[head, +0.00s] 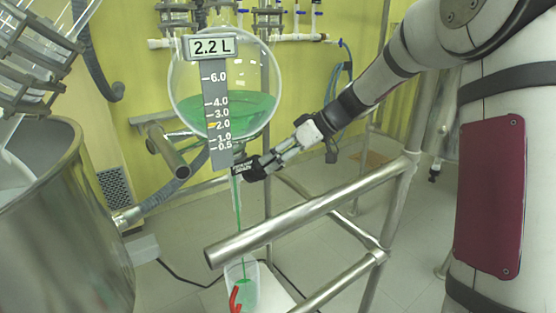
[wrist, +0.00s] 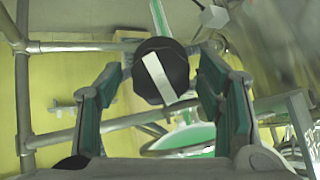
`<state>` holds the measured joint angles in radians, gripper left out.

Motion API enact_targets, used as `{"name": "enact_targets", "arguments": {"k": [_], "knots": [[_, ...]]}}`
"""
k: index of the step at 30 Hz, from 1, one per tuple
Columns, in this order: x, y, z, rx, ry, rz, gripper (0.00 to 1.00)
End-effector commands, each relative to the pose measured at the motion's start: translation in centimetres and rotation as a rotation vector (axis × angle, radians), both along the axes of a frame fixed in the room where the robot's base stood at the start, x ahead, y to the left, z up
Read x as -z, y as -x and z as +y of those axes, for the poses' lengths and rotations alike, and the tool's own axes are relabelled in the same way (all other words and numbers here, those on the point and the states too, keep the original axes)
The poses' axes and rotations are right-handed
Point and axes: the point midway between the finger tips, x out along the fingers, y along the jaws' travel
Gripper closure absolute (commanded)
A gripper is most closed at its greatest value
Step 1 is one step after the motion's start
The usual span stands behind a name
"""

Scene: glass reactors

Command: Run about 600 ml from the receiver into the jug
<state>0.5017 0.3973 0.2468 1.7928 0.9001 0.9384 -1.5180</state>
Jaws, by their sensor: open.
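The receiver (head: 178,80) is a round glass vessel with green liquid inside. A sign on it reads 2.2 L above a scale strip. A thin green stream (head: 238,220) runs from its outlet down into the clear jug (head: 255,275), which has a red handle and some green liquid low inside. My gripper (head: 250,168) is at the outlet valve under the receiver. In the wrist view its open fingers (wrist: 160,70) stand on either side of a round black knob (wrist: 146,84) with a white stripe, tilted a little from vertical. Finger contact with the knob is unclear.
A metal frame rail (head: 310,213) crosses in front of the jug and below my arm. A large steel vessel (head: 60,230) stands at the left, with a hose beside it. Pipes and clamps are at the back wall.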

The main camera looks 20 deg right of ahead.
Motion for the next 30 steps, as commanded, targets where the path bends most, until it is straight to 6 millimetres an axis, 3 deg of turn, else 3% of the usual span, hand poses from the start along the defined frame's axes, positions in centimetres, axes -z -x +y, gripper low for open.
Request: {"name": "enact_targets", "arguments": {"k": [8, 15, 30], "knots": [[0.18, -0.08, 0.18, 0.0, -0.001, 0.001, 0.39], [0.18, -0.07, 0.16, 0.0, 0.0, 0.002, 0.88], [0.19, -0.05, 0.13, 0.05, -0.053, 0.072, 0.87]]}}
